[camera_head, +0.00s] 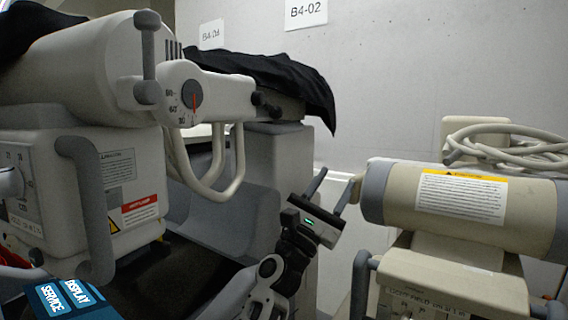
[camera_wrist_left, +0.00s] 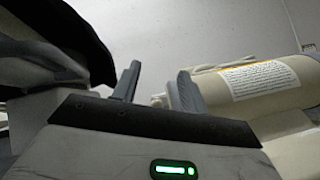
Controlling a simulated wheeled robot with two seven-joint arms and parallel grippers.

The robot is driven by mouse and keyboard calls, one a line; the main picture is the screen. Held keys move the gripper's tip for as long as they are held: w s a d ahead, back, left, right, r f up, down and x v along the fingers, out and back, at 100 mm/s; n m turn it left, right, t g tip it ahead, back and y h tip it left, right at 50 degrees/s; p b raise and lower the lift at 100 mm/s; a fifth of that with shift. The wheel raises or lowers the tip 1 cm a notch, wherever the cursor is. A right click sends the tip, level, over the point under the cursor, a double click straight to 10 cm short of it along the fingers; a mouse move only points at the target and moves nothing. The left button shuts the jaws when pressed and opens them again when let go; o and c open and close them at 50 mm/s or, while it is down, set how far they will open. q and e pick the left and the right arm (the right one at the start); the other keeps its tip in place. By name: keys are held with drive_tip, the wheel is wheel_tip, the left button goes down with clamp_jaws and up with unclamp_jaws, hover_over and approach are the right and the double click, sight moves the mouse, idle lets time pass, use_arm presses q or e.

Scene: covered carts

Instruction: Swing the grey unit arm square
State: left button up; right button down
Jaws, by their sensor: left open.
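The grey unit (camera_head: 120,190) fills the left of the head view. Its arm (camera_head: 225,92) extends right from a housing with a round dial (camera_head: 192,95), marked in degrees. The dial's red pointer points roughly downward, close to the 30 mark. A grey bar handle with rounded ends (camera_head: 148,55) stands upright beside the dial. My left gripper (camera_head: 338,176) is open and empty, right of the arm and lower than it, close to the cream unit's left end. Its two fingers also show in the left wrist view (camera_wrist_left: 158,72). My right gripper is not in view.
A cream unit (camera_head: 455,195) with a warning label and coiled hose (camera_head: 510,148) stands on the right. A concrete wall (camera_head: 390,80) closes off the back.

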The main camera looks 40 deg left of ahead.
sight(287, 129)
use_arm(q)
drive_tip(key=s+a+f+n+g+y+b, duration=0.1)
drive_tip(key=s+a+n+g+y+b, duration=0.15)
drive_tip(key=a+n+y, duration=1.2)
drive_tip(key=shift+n+g+y, duration=0.35)
drive_tip(key=shift+n, duration=0.3)
drive_tip(key=p+x, duration=0.1)
drive_tip(key=x, duration=0.3)
drive_tip(key=d+p+x, duration=0.1)
drive_tip(key=x, duration=0.4)
drive_tip(key=p+x, duration=0.2)
drive_tip(key=x, duration=0.3)
drive_tip(key=shift+w+d+r, duration=0.15)
drive_tip(key=shift+w+r, duration=0.15)
drive_tip(key=shift+w, duration=0.15)
drive_tip(key=shift+w+r, duration=0.2)
drive_tip(key=shift+w, duration=0.05)
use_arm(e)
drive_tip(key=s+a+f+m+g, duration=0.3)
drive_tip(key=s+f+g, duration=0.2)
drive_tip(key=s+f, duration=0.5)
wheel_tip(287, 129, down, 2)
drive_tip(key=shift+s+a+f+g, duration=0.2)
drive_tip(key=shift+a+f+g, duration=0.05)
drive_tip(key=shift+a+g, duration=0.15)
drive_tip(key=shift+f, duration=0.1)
use_arm(q)
clamp_jaws()
